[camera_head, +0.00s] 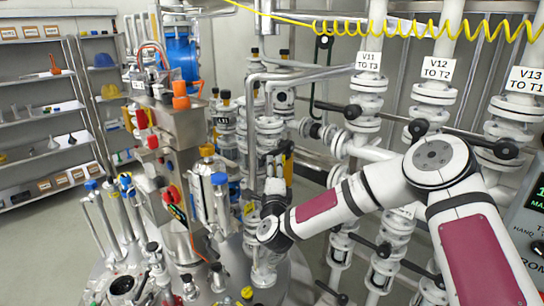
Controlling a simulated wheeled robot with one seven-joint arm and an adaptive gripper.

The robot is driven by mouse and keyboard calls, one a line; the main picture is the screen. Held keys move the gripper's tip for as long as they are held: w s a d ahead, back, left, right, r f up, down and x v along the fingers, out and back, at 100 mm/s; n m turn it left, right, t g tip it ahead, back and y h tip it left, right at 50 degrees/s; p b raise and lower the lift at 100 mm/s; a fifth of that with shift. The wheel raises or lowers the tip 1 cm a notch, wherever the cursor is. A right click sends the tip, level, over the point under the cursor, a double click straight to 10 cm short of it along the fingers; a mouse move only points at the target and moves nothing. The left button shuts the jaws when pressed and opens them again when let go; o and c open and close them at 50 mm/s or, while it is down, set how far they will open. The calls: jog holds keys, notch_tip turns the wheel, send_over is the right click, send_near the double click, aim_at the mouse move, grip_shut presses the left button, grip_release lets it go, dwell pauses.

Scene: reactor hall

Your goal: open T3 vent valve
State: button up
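My arm (320,208) reaches in from the right, and its far end (271,230) is over the crowded vessel top in the middle. A white sign reading "V11 TO T3" (368,61) hangs on the upright pipe right of centre. Below it is a white flanged valve (366,103) with a dark round-ended handle (352,111). No label reading T3 vent is legible, so I cannot tell which fitting is the T3 vent valve.
More valve columns, signed "V12 TO T2" (437,69) and "V13 TO T1" (525,79), stand at right behind my arm. A yellow coiled hose (425,29) crosses above. Upright tubes and a blue-capped cylinder (221,205) crowd the vessel top. Shelves (45,97) stand left, with open floor before them.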

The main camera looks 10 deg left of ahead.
aim_at(277, 151)
jog(key=w, duration=0.2)
jog(key=w+a, duration=0.1)
jog(key=w, duration=0.2)
jog(key=w+r, duration=0.1)
jog(key=w, duration=0.2)
jog(key=shift+a+r, duration=0.1)
jog(key=shift+a, duration=0.05)
grip_shut()
